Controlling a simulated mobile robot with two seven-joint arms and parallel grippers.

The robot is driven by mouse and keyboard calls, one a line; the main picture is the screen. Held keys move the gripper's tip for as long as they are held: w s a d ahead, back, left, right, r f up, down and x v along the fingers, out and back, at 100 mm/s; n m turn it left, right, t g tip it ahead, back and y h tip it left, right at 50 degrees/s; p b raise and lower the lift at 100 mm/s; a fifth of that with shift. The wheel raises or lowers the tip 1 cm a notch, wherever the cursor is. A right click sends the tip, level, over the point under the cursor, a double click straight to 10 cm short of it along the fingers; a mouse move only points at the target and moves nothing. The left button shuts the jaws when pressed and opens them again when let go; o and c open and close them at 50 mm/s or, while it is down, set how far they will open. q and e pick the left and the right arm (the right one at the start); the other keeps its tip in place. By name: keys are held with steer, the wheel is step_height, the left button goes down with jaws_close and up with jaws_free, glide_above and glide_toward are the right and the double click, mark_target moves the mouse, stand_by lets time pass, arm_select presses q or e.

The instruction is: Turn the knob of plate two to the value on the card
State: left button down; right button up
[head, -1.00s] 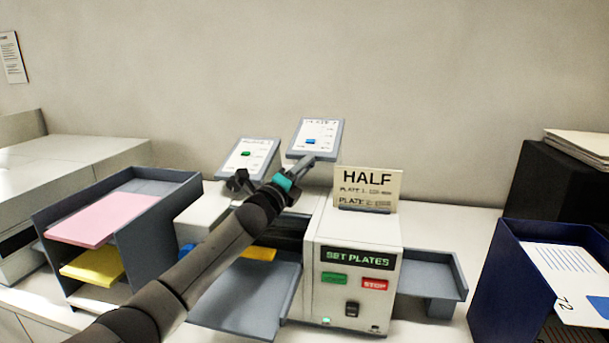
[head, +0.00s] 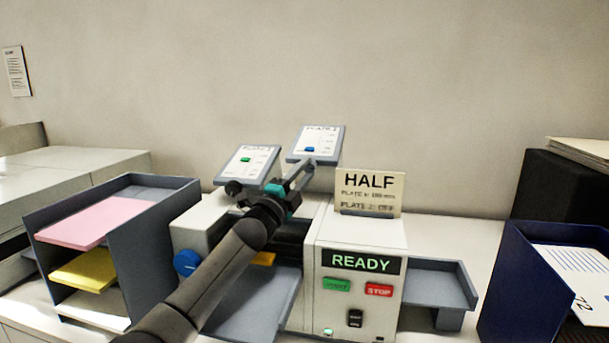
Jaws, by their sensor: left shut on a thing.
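The plate two panel (head: 318,143) is a grey-framed white scale with a blue marker, tilted at the back of the machine. The plate one panel (head: 247,163) beside it has a green marker and a dark knob (head: 233,188) below. My left gripper (head: 303,175) reaches up to the lower edge of the plate two panel and is shut on the knob there, which its fingers hide. The display (head: 361,263) reads READY. My right gripper is out of view.
The machine (head: 318,285) has green and red buttons, a dark switch and a blue side knob (head: 187,262). A paper rack (head: 130,260) stands left and a dark blue bin (head: 505,290) right. A grey side tray (head: 440,285) sticks out at right.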

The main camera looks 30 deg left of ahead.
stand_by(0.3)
arm_select(q)
steer(key=c, duration=0.5)
jaws_free()
steer(key=shift+s, duration=0.1)
steer(key=b+v, duration=0.1)
steer(key=v, duration=0.5)
steer(key=shift+s+f, duration=0.25)
steer(key=shift+s, duration=0.4)
